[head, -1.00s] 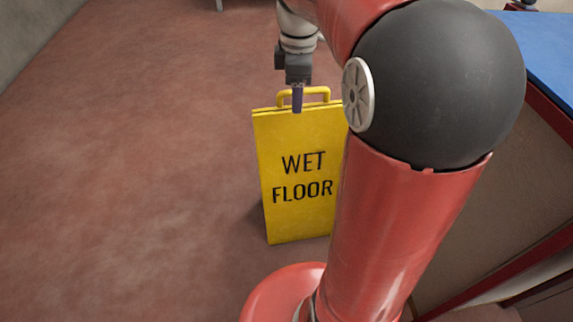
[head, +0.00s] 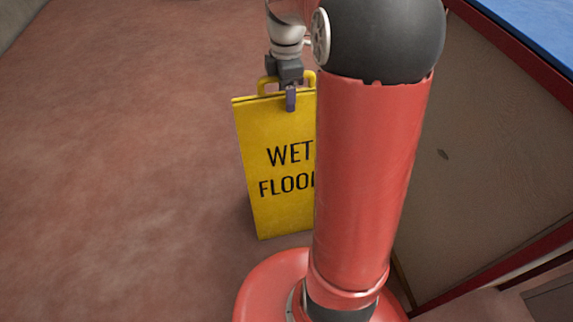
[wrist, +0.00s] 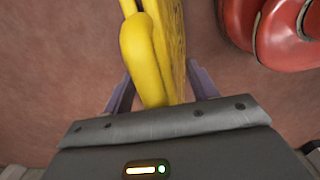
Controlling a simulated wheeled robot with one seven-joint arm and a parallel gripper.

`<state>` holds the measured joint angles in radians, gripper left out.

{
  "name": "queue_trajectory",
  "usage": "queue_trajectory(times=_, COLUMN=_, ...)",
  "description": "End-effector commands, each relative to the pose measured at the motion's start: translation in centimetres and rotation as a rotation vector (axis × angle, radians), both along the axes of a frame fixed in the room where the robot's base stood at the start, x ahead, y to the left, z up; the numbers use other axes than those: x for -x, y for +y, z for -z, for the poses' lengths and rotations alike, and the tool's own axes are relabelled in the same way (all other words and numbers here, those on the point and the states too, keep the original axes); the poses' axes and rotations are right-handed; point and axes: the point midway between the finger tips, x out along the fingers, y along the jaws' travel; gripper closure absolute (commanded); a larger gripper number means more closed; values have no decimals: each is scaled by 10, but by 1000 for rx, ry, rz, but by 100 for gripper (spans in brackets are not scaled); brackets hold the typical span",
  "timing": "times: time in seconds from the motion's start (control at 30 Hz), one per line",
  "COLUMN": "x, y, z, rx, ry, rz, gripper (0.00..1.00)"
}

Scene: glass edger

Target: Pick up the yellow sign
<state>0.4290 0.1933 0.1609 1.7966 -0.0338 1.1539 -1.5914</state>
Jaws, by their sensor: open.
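The yellow sign (head: 268,150) stands upright on the red floor with black "WET FLOOR" lettering, its right side hidden behind my arm. Its looped yellow handle (head: 268,84) is at the top, partly hidden by my gripper. My gripper (head: 290,98) points down at the top of the sign, with one finger showing in front of the panel. In the wrist view, the open fingers of my gripper (wrist: 160,88) stand on either side of the yellow handle (wrist: 146,60) and the sign's top edge. I cannot tell whether a finger touches the sign.
A bench with a blue top (head: 535,28) and a brownish side panel (head: 480,150) stands at the right, close to my arm. The floor (head: 120,160) left of the sign is clear. A grey wall shows at the top left.

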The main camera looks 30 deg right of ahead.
Motion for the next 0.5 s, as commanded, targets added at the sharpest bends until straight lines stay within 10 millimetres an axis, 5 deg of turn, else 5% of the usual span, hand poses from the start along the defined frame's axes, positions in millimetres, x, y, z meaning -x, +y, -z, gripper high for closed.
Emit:
queue_trajectory(times=0.13, x=0, y=0, z=0, rx=0, ry=0, rz=0, gripper=45)
queue_trajectory(times=0.5, x=0, y=0, z=-1, rx=0, ry=0, rz=1, gripper=93)
